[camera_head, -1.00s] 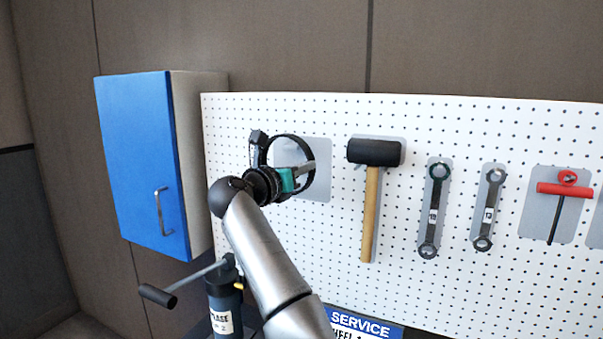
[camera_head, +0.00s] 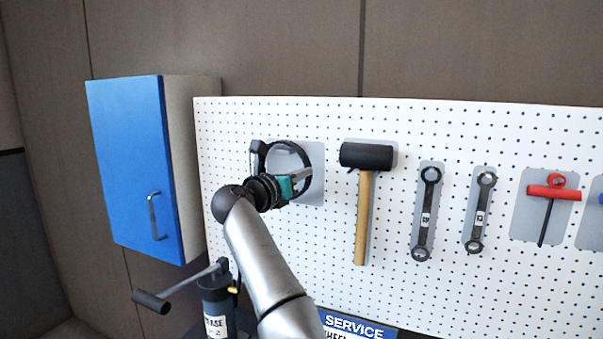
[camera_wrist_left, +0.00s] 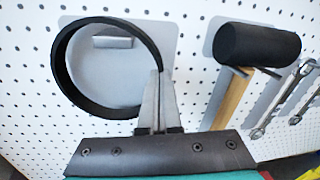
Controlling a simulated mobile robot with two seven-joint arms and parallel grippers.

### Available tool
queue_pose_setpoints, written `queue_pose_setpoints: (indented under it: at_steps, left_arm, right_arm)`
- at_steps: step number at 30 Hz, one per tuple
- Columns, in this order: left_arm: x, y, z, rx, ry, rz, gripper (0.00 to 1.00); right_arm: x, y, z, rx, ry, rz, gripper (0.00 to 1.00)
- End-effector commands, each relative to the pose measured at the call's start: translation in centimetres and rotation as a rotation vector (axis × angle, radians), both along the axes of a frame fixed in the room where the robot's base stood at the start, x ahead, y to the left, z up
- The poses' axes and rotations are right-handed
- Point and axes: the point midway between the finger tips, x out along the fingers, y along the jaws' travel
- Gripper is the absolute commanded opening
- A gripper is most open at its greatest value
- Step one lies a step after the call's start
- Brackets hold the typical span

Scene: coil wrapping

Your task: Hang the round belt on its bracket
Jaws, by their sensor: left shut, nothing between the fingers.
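The round belt (camera_head: 301,150) is a thin black ring in front of a grey plate (camera_head: 318,160) at the left of the pegboard. In the left wrist view the belt (camera_wrist_left: 61,75) encircles a short grey bracket (camera_wrist_left: 112,42), which shows inside the ring just below its top. I cannot tell whether the belt rests on it. My left gripper (camera_head: 304,174) is at the belt's lower right in the head view. Its fingers (camera_wrist_left: 157,76) are shut with nothing between them and overlap the ring's right edge in the wrist view. My right gripper is out of view.
A black-headed mallet (camera_head: 366,156) hangs right of the plate, then two wrenches (camera_head: 426,215) and a red T-handle tool (camera_head: 552,193). A blue cabinet (camera_head: 130,165) is at left. A grease pump (camera_head: 216,300) stands below, left of my arm.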

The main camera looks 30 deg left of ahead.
Motion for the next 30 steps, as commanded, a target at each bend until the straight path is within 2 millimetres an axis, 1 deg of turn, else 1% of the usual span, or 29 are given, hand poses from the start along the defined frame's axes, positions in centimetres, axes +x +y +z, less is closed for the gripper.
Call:
queue_pose_setpoints:
  at_steps: [1,11,14,21,30]
  left_arm:
    - [0.02,-0.04,-0.36,-0.002,0.007,-0.001,0.0]
    - [0.03,-0.05,-0.5,-0.003,0.011,-0.002,0.0]
    - [0.03,-0.06,-0.51,-0.003,0.011,-0.002,0.09]
    - [0.01,-0.04,-0.31,-0.001,0.007,-0.001,0.35]
    - [-0.14,0.01,-0.23,-0.002,0.005,-0.001,0.35]
  right_arm:
    - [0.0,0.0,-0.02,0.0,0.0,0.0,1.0]
    - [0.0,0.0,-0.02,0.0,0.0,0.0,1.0]
    - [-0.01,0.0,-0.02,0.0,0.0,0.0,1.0]
    - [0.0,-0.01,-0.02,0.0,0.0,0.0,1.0]
    - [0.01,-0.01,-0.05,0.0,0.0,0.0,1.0]
